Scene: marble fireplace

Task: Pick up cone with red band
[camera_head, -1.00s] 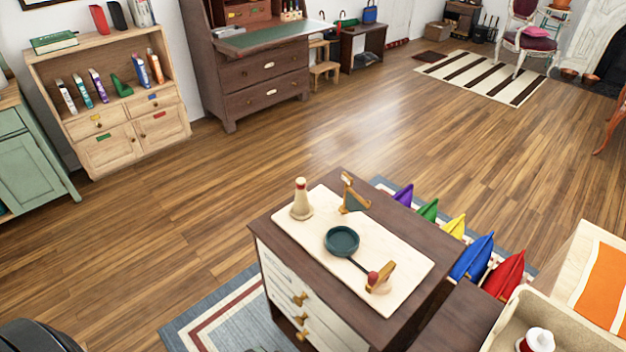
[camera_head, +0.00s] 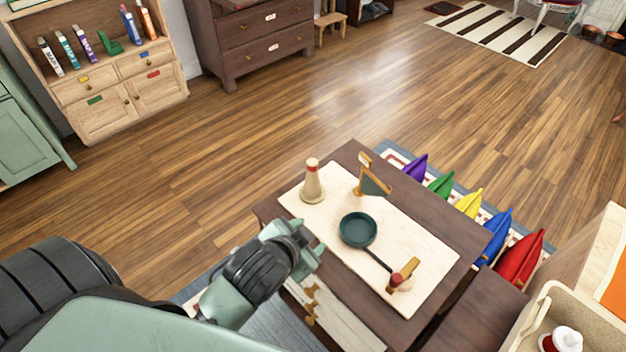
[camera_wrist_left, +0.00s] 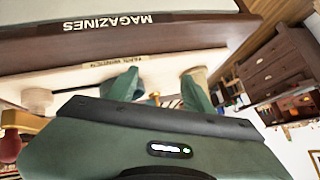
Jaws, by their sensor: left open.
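The cone with the red band (camera_head: 312,182) is pale and stands upright on a cream board at the far left corner of the dark cabinet top. A red band rings it near its tip. My left gripper (camera_head: 308,243) is open and empty, in front of the cabinet's near left edge. It is nearer to me than the cone and apart from it. In the left wrist view its green fingers (camera_wrist_left: 158,92) are spread; a beige shape partly hidden behind one finger cannot be identified surely. My right gripper is out of view.
On the board (camera_head: 425,262) are a dark green pan (camera_head: 358,229), a wooden stand with a dark panel (camera_head: 374,181) close right of the cone, and a small wooden piece with a red ball (camera_head: 402,275). Coloured cushions (camera_head: 496,232) line the cabinet's right side. Floor at left is clear.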

